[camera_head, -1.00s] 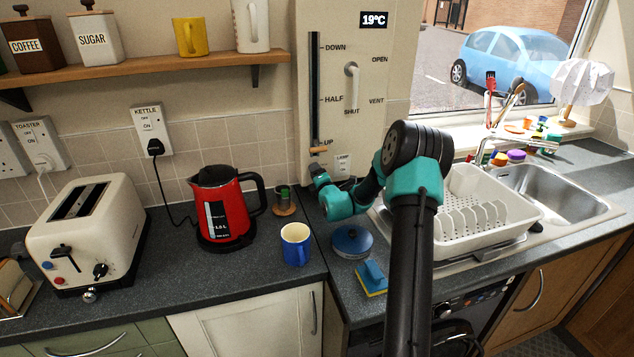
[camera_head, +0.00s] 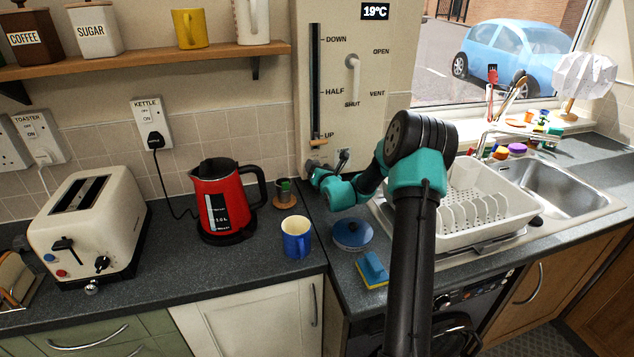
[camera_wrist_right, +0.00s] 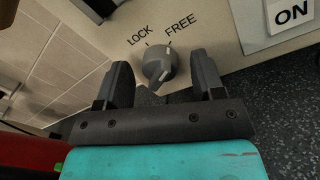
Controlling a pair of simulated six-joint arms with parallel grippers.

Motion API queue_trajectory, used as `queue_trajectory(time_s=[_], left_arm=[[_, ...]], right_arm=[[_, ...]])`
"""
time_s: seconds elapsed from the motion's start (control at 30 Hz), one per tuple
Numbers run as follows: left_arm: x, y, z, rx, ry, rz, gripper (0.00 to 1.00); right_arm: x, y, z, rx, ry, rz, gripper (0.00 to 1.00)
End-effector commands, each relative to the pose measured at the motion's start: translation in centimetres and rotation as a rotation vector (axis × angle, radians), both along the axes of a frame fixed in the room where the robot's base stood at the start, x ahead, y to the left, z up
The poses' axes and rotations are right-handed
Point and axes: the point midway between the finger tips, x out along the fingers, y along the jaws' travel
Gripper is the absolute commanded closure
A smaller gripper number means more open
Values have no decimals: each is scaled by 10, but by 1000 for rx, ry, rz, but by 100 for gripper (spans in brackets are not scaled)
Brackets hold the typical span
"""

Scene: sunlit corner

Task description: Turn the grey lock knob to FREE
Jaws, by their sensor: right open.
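The grey lock knob (camera_wrist_right: 158,66) is on the pale panel, under the words LOCK and FREE, in the right wrist view. Each word has a short tick mark by the knob. I cannot tell for sure which mark the knob points to. My right gripper (camera_wrist_right: 160,60) is open, with one dark finger on each side of the knob in that view. I see no clear contact. In the head view my right gripper (camera_head: 318,172) is at the panel's lower edge, and the knob is hidden there. My left gripper is not in view.
A white ON label (camera_wrist_right: 291,12) is right of the knob. The panel (camera_head: 385,60) also has a slider (camera_head: 317,141) at UP and a white handle (camera_head: 353,66). A blue mug (camera_head: 296,238), blue-lidded pot (camera_head: 352,233), red kettle (camera_head: 222,200) and dish rack (camera_head: 480,205) stand nearby.

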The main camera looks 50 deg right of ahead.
Motion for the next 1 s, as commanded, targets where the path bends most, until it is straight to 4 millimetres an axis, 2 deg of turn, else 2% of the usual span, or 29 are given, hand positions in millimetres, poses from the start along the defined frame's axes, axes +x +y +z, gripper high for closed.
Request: queue_trajectory(time_s=[0.3, 1.0], left_arm=[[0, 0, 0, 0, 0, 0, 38], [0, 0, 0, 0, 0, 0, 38]], right_arm=[[0, 0, 1, -228, 136, 2, 38], [-100, 50, 0, -217, 131, -2, 38]])
